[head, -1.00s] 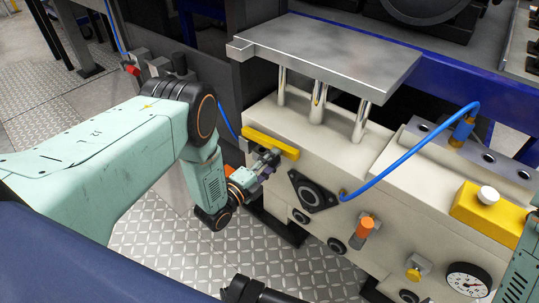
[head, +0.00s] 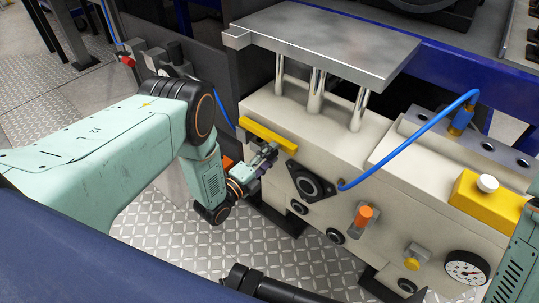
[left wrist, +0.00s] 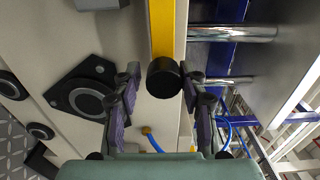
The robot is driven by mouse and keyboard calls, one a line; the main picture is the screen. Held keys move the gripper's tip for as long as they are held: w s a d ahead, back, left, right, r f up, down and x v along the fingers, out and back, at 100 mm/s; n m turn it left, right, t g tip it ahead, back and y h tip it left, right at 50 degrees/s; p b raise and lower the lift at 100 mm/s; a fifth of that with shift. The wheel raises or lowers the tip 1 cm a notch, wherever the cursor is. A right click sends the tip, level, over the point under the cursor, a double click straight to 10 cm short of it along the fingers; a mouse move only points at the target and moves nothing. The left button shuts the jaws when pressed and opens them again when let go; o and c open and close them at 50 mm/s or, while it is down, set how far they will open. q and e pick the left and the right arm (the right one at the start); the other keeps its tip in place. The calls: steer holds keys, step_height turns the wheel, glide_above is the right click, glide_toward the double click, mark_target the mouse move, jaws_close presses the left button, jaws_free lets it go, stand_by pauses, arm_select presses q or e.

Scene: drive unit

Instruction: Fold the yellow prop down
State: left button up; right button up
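The yellow prop, seen as a yellow bar (head: 268,134), lies along the upper front edge of the cream drive unit (head: 400,178), below a raised metal plate (head: 330,42). In the left wrist view the yellow bar (left wrist: 162,28) runs down to a black round knob (left wrist: 164,77). My left gripper (head: 268,154) is just below and in front of the bar. Its fingers (left wrist: 159,88) are apart, one on each side of the knob, which looks closer to the right finger. Contact cannot be told. My right gripper is not in view.
Chrome posts (head: 316,92) hold the plate above the unit. A black flange (head: 310,183), an orange-tipped lever (head: 363,215), a gauge (head: 466,268) and a blue hose (head: 405,150) are on the unit right of my left gripper. Tread-plate floor (head: 165,230) lies below.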

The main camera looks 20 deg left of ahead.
arm_select(q)
steer(key=shift+o, duration=0.9)
steer(key=shift+r, duration=0.1)
steer(key=v, duration=1.2)
steer(key=shift+d, duration=0.1)
stand_by(0.9)
